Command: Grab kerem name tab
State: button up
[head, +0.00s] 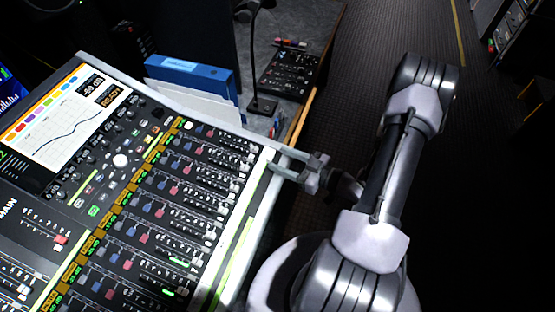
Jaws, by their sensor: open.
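My gripper (273,158) is at the right edge of the mixing console (255,215), with its two fingers pointing left over the pale edge strip. The fingers are apart, with a gap between them. No tab with a readable name "kerem" shows; the lettering at this size cannot be read. Whether a small tab lies between or under the fingertips cannot be told. Whether the fingers touch the console edge cannot be told either.
A blue binder (190,75) and white papers (195,103) stand behind the console. A gooseneck microphone (262,105) and a small black control panel (291,68) are on the desk beyond. Dark open floor (365,50) lies to the right. A lit screen (62,122) is at left.

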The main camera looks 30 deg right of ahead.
jog(key=shift+x, duration=1.05)
jog(key=c, duration=1.1)
jog(key=shift+d, duration=0.1)
